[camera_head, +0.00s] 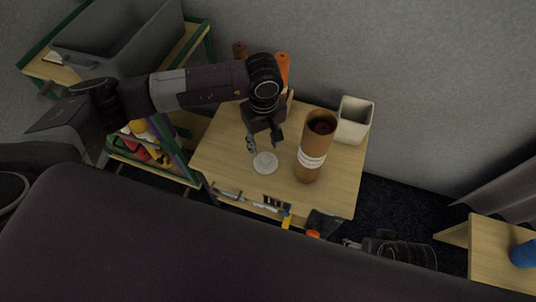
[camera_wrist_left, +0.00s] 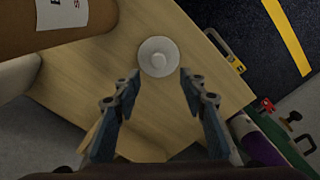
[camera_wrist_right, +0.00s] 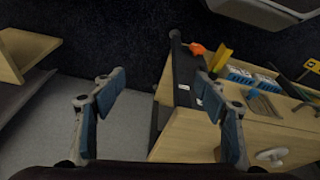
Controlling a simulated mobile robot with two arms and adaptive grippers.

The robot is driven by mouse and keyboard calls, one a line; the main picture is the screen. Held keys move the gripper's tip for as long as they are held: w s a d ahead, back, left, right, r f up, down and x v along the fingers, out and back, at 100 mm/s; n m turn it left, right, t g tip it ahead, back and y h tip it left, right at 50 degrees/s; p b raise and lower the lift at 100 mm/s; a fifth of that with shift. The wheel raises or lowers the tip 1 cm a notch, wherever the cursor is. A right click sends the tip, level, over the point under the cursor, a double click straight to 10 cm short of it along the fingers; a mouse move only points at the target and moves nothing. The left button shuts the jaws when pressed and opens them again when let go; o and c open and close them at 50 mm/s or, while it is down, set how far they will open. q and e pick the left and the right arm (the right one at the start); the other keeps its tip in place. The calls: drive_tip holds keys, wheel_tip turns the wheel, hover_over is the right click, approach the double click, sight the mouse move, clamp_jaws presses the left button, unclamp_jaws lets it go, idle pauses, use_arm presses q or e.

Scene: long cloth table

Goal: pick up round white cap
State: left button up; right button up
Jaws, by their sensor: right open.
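The round white cap (camera_head: 265,163) lies flat on the small wooden table (camera_head: 223,160), near its front edge. My left gripper (camera_head: 264,145) hangs above and just behind the cap. Its fingers (camera_wrist_left: 160,78) are spread, with nothing between them, and the cap appears just beyond their tips. My right gripper (camera_wrist_right: 160,78) is open and empty, low beside the table's front right corner.
A tall brown cylinder (camera_head: 311,150) with a white label stands right of the cap. A cream square container (camera_head: 354,120) stands behind it. Orange (camera_head: 282,72) and brown objects stand at the back left. Tools (camera_head: 240,195) line the front edge. A shelf with a grey bin (camera_head: 120,45) is left.

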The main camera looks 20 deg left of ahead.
sight(266, 158)
use_arm(q)
drive_tip(key=f, duration=0.4)
drive_tip(key=f+b, duration=0.1)
drive_tip(key=shift+s+d+f, duration=0.25)
drive_tip(key=shift+d+f, duration=0.05)
drive_tip(key=shift+f, duration=0.35)
use_arm(e)
drive_tip(key=v, duration=0.3)
drive_tip(key=shift+r, duration=0.4)
use_arm(q)
drive_tip(key=shift+c, duration=0.4)
drive_tip(key=c, duration=0.9)
